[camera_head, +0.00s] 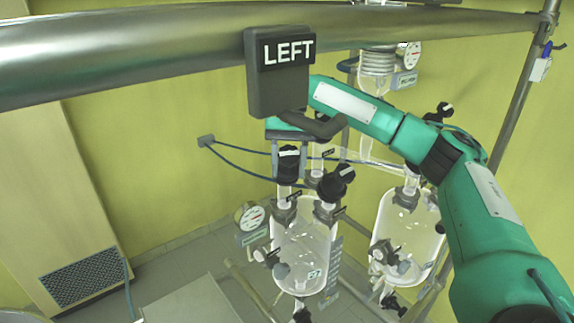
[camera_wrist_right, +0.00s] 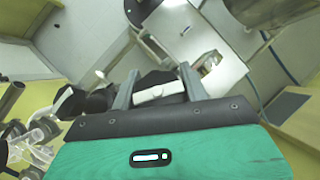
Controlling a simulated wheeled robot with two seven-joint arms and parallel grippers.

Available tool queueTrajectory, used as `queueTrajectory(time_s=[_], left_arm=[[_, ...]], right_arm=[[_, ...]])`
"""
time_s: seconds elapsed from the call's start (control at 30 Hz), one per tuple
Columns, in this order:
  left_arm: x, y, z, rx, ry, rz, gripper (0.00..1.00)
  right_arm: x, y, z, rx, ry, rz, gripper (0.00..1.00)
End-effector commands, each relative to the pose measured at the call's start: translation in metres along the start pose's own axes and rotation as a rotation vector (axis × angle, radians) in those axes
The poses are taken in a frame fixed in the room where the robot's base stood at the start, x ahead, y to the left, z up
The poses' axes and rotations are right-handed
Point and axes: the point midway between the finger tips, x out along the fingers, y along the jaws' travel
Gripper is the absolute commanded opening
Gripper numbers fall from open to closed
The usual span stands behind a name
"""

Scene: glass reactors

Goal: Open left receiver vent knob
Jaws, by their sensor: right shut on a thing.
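The left receiver is a clear glass vessel (camera_head: 303,258) below the black LEFT sign (camera_head: 280,72). A black vent knob (camera_head: 288,164) stands on top of it, at the upper left. My right gripper (camera_head: 289,158) reaches down from above, with its fingers on either side of this knob. In the right wrist view the knob's white-marked bar (camera_wrist_right: 158,92) sits between the two fingertips (camera_wrist_right: 158,84), and the gripper is shut on it. A second black knob (camera_head: 337,184) with a white mark is just to the right. My left gripper is out of view.
Another glass receiver (camera_head: 408,228) hangs to the right. A round gauge (camera_head: 249,217) is at the left receiver's side. A thick metal pipe (camera_head: 150,50) crosses the top. Blue hoses (camera_head: 240,173) run from the wall. My right arm covers the right side.

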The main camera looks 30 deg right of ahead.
Motion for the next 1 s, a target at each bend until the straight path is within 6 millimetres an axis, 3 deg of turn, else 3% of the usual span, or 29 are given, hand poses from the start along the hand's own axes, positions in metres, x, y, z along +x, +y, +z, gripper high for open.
queueTrajectory(time_s=[1.0], left_arm=[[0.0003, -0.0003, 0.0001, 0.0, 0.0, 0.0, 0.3]], right_arm=[[-0.0009, 0.0097, -0.0015, -0.286, -0.001, 0.507, 0.22]])
